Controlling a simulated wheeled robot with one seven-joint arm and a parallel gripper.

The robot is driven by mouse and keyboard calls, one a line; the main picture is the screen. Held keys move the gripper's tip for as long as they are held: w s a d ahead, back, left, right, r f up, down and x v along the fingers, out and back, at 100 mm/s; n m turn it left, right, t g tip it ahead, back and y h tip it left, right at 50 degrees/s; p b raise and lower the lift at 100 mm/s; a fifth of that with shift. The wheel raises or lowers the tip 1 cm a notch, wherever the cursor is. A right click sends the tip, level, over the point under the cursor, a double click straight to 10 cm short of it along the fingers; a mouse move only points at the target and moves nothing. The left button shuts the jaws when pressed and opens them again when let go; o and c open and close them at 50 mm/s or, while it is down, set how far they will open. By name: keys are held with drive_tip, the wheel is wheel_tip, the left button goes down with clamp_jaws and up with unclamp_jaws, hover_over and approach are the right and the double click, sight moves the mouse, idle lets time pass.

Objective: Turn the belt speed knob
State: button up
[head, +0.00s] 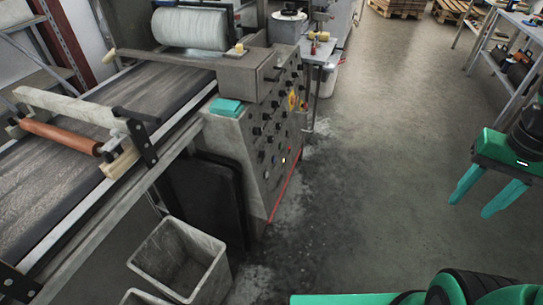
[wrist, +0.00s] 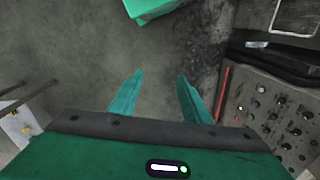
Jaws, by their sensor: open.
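The control panel (head: 264,140) is a grey slanted face with several black knobs, small lamps and a yellow label, on the side of the conveyor machine. I cannot tell which knob sets the belt speed. My gripper (head: 474,198) is at the right of the head view, over open floor and well apart from the panel. Its two teal fingers are open and empty. In the wrist view my gripper (wrist: 160,92) points at bare floor, and the panel (wrist: 262,130) shows at the right with its knobs and a lit lamp.
The conveyor belt (head: 60,157) with an orange-brown roller (head: 60,136) runs along the left. Grey bins (head: 180,262) stand below it. A workbench (head: 520,25) is at the far right and pallets (head: 398,8) at the back. The floor (head: 385,130) between panel and gripper is clear.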

drive_tip(key=w+a+f, duration=0.3)
drive_tip(key=w+f, duration=0.1)
drive_tip(key=w, duration=0.6)
drive_tip(key=m+t+y, duration=0.5)
drive_tip(key=m+y, duration=0.3)
drive_tip(key=y, duration=0.5)
approach(265, 155)
drive_tip(key=x, duration=0.7)
drive_tip(key=shift+a+f, duration=0.1)
drive_tip(key=shift+a, duration=0.05)
drive_tip(key=shift+c, duration=0.3)
drive_tip(key=c, duration=1)
